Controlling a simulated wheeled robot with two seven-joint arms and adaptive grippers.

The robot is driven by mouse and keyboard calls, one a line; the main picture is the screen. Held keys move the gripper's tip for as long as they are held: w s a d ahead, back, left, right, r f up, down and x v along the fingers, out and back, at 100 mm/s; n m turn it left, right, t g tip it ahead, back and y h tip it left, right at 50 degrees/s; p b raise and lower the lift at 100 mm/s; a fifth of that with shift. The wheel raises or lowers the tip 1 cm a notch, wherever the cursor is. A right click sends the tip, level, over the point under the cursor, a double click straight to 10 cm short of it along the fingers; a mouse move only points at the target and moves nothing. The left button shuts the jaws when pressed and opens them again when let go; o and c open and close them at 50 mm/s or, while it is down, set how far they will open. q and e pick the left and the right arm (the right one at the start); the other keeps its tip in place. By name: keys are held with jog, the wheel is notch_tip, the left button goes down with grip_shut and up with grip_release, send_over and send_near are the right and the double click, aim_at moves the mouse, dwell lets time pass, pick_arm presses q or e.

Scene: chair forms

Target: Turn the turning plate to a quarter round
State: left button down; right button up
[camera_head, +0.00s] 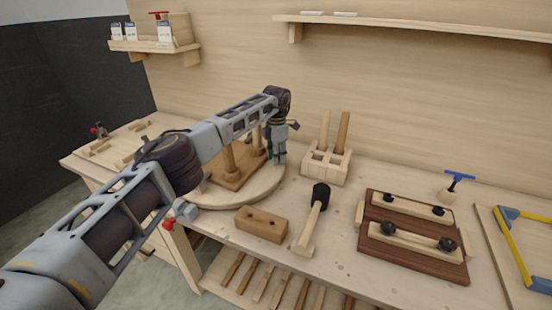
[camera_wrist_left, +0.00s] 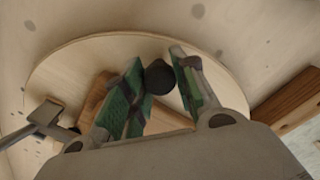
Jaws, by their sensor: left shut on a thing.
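The turning plate (camera_head: 255,192) is a round pale wooden disc on the bench at left centre, partly hidden behind my left arm. It carries a brown wooden form (camera_head: 232,179) with upright round posts (camera_head: 229,158). My left gripper (camera_head: 277,158) points down at the plate's right side. In the left wrist view, the plate (camera_wrist_left: 95,57) lies below the green-padded fingers of my left gripper (camera_wrist_left: 160,85). They are shut on a dark round knob (camera_wrist_left: 160,77). The knob cannot be made out in the head view. My right gripper is not in view.
A drilled wooden block (camera_head: 262,224) and a black-headed mallet (camera_head: 313,215) lie in front of the plate. A slotted wooden holder (camera_head: 326,165) stands behind to the right. A dark clamping board (camera_head: 410,255) lies farther right. Shelves hang on the back wall.

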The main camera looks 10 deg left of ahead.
pick_arm(q)
jog(key=shift+w, duration=0.3)
jog(key=shift+w+n, duration=0.2)
jog(key=shift+n, duration=0.1)
jog(key=c, duration=1.4)
grip_release()
jog(key=shift+a+r, duration=0.1)
jog(key=shift+r, duration=0.6)
notch_tip(320, 180, up, 11)
jog(key=shift+f, duration=0.15)
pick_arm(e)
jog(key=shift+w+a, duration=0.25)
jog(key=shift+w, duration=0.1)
pick_arm(q)
jog(key=shift+s+f, duration=0.1)
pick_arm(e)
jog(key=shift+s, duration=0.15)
